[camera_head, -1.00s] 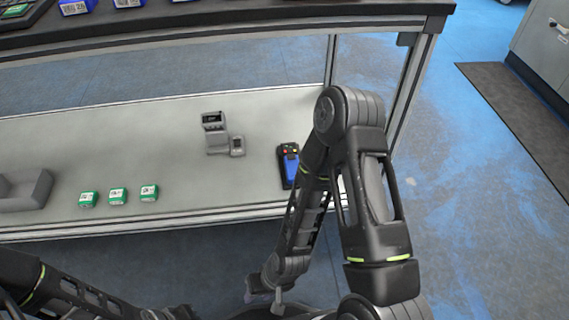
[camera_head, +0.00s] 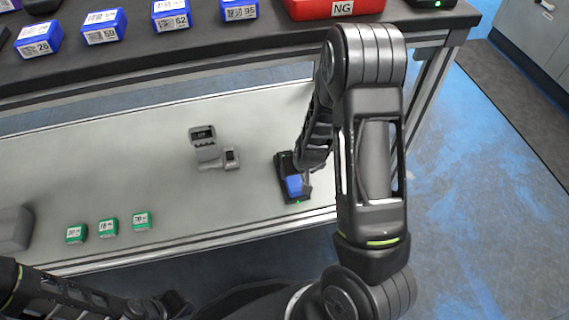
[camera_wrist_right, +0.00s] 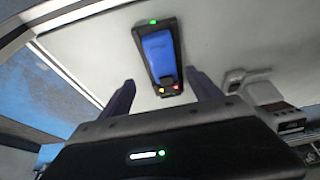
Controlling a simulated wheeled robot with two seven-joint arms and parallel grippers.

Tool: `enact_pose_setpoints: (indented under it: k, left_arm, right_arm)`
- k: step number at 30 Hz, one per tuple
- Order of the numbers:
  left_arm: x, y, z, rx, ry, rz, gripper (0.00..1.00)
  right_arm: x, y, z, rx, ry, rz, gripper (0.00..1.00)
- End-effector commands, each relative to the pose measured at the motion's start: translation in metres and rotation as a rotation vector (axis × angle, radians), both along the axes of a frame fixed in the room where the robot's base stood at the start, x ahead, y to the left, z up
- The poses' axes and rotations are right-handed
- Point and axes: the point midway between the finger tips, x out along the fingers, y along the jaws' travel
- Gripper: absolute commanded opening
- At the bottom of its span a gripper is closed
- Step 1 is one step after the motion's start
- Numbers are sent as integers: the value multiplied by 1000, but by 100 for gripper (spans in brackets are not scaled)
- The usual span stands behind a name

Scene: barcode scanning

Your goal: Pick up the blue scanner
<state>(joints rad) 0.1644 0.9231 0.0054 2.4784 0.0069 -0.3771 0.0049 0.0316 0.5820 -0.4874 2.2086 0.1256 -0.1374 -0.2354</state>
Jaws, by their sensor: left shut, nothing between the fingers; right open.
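The blue scanner (camera_head: 294,186) is a dark handheld device with a blue face. It lies on the pale lower shelf (camera_head: 120,165) near its front edge. In the right wrist view the blue scanner (camera_wrist_right: 158,52) lies just beyond my right gripper (camera_wrist_right: 162,92), roughly between the lines of its fingers. The right gripper is open, with nothing between its fingers. In the head view my right arm's links hide most of that gripper. My left gripper (camera_head: 172,304) is at the bottom left, in front of the shelf, shut and empty.
A grey device (camera_head: 212,150) stands left of the scanner; it also shows in the wrist view (camera_wrist_right: 262,92). Several green boxes (camera_head: 108,228) sit farther left on the shelf. Blue numbered boxes (camera_head: 104,27) and a red NG bin (camera_head: 335,8) are on the dark upper top.

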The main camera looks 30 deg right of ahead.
Motion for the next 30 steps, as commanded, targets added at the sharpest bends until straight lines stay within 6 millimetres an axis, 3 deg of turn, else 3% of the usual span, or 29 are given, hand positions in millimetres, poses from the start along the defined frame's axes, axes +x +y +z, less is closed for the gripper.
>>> enact_pose_setpoints:
  k: [7, 14, 24, 30]
  left_arm:
    - [0, 0, -2, 0, 0, 1, 0]
    - [2, 0, -15, 1, -5, 3, 0]
    - [2, 0, -16, 1, -7, 4, 0]
    - [5, -1, -34, 2, -12, 7, 0]
  right_arm:
    - [0, 1, -4, 1, 2, 1, 73]
    - [8, -1, -26, 2, 3, 1, 73]
    - [9, -1, -27, 2, 2, 2, 73]
    - [17, 0, -51, 2, 2, 2, 73]
